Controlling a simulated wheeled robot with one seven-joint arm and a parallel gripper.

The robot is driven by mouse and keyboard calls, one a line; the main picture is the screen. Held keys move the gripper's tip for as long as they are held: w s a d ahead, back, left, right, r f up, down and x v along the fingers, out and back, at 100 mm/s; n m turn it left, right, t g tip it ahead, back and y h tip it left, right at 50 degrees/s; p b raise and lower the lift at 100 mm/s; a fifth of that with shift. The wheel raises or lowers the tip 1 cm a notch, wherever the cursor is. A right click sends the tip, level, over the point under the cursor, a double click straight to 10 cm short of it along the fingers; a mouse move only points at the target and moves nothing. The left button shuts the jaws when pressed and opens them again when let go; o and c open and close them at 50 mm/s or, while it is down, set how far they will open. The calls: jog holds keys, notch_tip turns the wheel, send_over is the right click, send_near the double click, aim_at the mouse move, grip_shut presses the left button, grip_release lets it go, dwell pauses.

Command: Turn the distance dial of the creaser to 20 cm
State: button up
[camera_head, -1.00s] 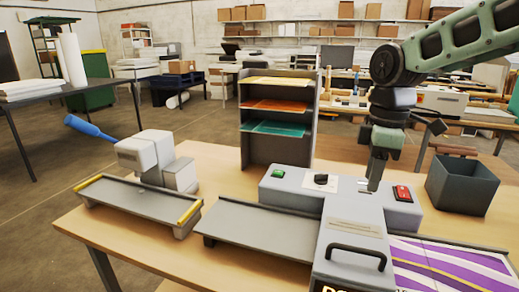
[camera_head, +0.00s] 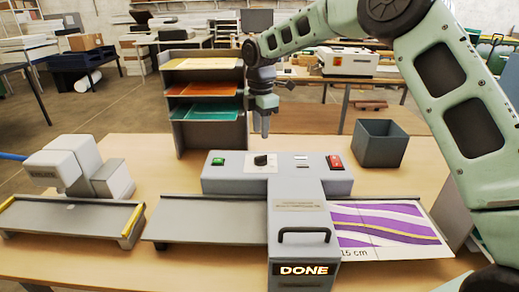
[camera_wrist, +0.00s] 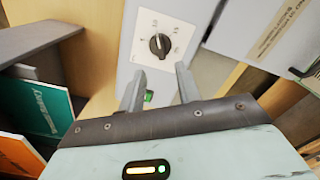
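A grey machine (camera_head: 228,178) stands mid-table. I cannot tell from its markings whether it is the creaser. A black dial knob (camera_head: 261,160) sits on a white plate on its top, between a green button (camera_head: 218,161) and a red switch (camera_head: 335,162). My gripper (camera_head: 265,134) is above and behind the dial, pointing down. In the wrist view my gripper (camera_wrist: 160,76) is open and empty. Its fingertips are apart from the dial; the green button (camera_wrist: 149,96) shows between the fingers.
A purple-striped sheet (camera_head: 385,222) labelled "15 cm" lies at the machine's right; its front reads "DONE". A blue-handled device (camera_head: 70,165) stands left. A coloured-paper shelf (camera_head: 205,135) is behind, near my gripper. An open grey bin (camera_head: 380,145) stands right.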

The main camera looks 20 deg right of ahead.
aim_at(261, 156)
notch_tip(261, 156, down, 9)
jog(key=shift+r+p, duration=0.1)
jog(key=shift+p, duration=0.9)
grip_shut()
